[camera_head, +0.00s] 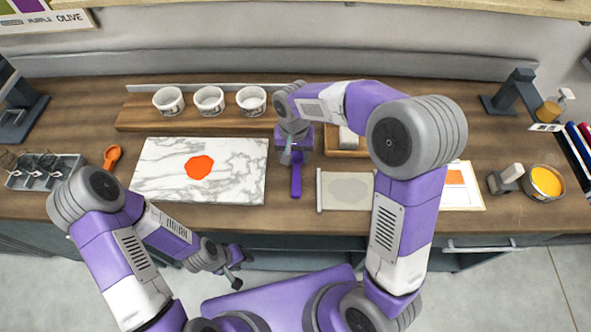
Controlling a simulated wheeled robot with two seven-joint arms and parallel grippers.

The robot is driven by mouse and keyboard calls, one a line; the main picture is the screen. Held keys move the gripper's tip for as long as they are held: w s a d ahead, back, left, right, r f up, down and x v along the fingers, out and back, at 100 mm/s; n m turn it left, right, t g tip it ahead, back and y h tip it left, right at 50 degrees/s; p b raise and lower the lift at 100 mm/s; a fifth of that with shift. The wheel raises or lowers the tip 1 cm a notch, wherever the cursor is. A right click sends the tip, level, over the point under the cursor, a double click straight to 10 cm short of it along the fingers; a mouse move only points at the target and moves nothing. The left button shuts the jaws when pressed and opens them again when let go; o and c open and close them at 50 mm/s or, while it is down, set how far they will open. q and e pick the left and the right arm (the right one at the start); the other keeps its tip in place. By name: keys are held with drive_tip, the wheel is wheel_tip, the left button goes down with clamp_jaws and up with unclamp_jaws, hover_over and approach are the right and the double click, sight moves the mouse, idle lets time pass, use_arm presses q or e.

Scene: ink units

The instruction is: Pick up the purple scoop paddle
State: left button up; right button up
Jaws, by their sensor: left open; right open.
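The purple scoop paddle (296,183) lies on the wooden worktop, between the marble slab and the pale rolled sheet. Its narrow handle points toward the front edge; its far end is hidden under my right gripper. My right gripper (291,158) is open and reaches down over the paddle's far end. I cannot tell whether its fingers touch the paddle or stand around it. My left gripper (239,269) is open and empty, low in front of the counter's front edge, away from the paddle.
A marble slab (150,182) with an orange ink blob (199,167) lies left of the paddle. Three white cups (209,100) stand on a wooden ledge behind. A pale sheet (347,204) lies close on the right. An orange scoop (112,156) and wire rack (67,165) are far left.

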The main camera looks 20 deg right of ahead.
sight(297, 170)
drive_tip(key=shift+s+f, duration=0.15)
drive_tip(key=shift+f, duration=0.4)
drive_tip(key=f, duration=0.3)
drive_tip(key=f+b, duration=0.1)
drive_tip(key=f, duration=0.1)
drive_tip(key=shift+d+f, duration=0.2)
drive_tip(key=shift+d, duration=0.1)
clamp_jaws()
